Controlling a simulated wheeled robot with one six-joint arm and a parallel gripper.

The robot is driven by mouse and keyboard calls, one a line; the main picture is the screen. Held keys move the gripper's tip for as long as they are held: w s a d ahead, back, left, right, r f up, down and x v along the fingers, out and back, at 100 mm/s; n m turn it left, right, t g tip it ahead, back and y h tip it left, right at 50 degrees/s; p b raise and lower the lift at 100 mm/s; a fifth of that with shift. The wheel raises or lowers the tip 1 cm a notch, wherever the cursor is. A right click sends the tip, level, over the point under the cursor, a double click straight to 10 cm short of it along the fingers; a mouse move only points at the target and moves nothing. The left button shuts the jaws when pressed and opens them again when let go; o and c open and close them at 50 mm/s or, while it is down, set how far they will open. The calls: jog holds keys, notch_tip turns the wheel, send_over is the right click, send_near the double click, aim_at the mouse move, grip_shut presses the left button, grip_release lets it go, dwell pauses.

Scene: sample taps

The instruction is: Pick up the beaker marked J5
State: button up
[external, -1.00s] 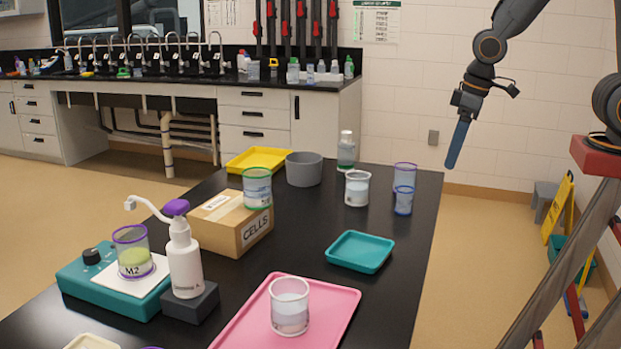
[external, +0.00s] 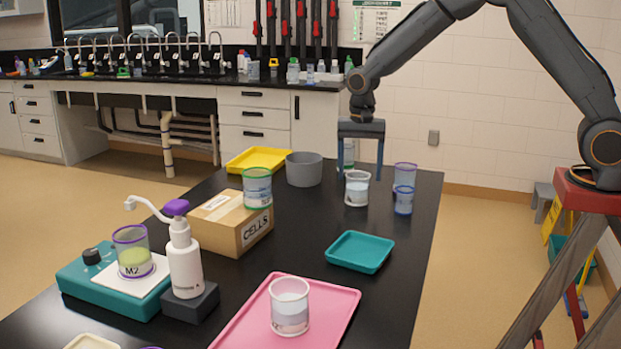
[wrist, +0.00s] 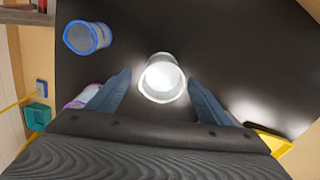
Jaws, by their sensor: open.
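No J5 mark is readable on any beaker. A white-rimmed clear beaker (external: 357,190) with pale contents stands upright at the back of the black table. In the wrist view the beaker (wrist: 162,79) lies between the two finger lines, apart from both fingers. A blue-rimmed beaker (external: 403,201) stands just right of it, with a purple-rimmed beaker (external: 405,172) behind. The blue one also shows at upper left in the wrist view (wrist: 86,38).
A grey bowl (external: 304,170) and yellow tray (external: 258,158) lie left. A bottle (external: 348,158) behind is partly hidden by my gripper. A teal tray (external: 360,252), a pink tray (external: 335,300) with a white-rimmed beaker (external: 289,306), and a box (external: 233,232) with a green-rimmed beaker are nearer.

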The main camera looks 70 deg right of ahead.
aim_at(357, 187)
jog(key=shift+w+d+f+p, duration=0.15)
jog(key=shift+f+p, duration=0.5)
jog(key=shift+f, duration=0.9)
jog(key=shift+w+f+p, duration=0.15)
jog(key=shift+f+p, duration=0.5)
jog(key=shift+f, duration=0.9)
jog(key=c, duration=1.3)
jog(key=shift+o, duration=0.2)
jog(key=shift+o, duration=0.2)
jog(key=shift+r, duration=0.2)
